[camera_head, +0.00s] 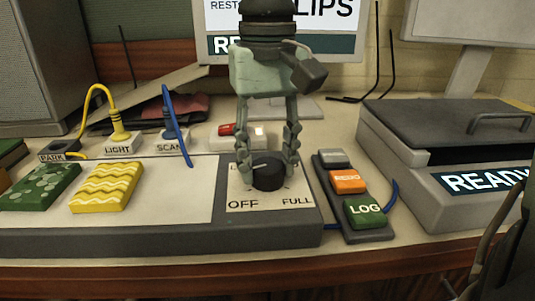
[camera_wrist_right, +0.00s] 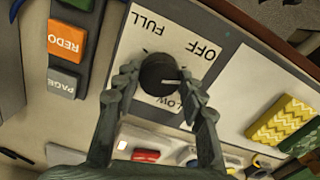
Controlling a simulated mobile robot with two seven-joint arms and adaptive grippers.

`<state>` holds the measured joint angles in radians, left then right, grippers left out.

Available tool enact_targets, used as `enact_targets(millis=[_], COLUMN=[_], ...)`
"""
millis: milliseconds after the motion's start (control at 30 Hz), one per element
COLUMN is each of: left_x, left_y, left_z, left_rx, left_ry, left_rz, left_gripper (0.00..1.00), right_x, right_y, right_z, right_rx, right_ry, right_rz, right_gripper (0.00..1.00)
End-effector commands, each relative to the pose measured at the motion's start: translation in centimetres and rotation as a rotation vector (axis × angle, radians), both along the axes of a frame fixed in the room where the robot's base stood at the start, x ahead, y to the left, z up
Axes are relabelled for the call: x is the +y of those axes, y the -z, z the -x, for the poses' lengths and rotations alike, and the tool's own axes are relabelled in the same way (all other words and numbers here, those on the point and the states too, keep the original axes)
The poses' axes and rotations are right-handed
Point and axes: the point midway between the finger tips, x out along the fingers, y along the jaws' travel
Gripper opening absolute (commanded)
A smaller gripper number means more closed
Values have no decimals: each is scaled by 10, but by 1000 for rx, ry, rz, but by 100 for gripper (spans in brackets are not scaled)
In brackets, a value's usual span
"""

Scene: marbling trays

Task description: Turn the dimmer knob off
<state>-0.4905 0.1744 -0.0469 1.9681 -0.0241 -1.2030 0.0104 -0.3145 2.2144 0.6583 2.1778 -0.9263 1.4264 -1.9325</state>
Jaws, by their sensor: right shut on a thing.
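The dimmer knob (camera_head: 268,172) is black and round, on a plate (camera_head: 297,203) marked OFF and FULL at the right end of a low grey box (camera_head: 150,240). My right gripper (camera_head: 268,165) comes down from above, its two fingers on either side of the knob and closed on it. In the right wrist view the knob (camera_wrist_right: 159,75) shows between the fingertips (camera_wrist_right: 158,88). Its white pointer line points to the right there, between the OFF and LOW labels. LOW is partly hidden by a finger. My left gripper is not in view.
Right of the box is a button strip with an orange REDO button (camera_head: 347,181) and a green LOG button (camera_head: 365,212). A grey READY machine (camera_head: 420,190) stands farther right. A green block (camera_head: 40,187) and a yellow block (camera_head: 105,187) lie left. Cabled plugs stand behind.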

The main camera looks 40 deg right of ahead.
Motion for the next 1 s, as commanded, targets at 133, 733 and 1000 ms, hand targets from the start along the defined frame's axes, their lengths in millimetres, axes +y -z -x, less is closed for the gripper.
enact_targets(millis=[133,733,1000], left_x=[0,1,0], left_y=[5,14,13], left_z=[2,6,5], left_rx=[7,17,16], left_ry=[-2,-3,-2], left_rz=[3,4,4], left_gripper=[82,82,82], right_x=[0,0,0], right_y=[0,0,0], right_z=[0,0,0], right_rx=[1,0,0], right_ry=[-85,-198,-197], right_rz=[1,1,1], right_gripper=[11,11,49])
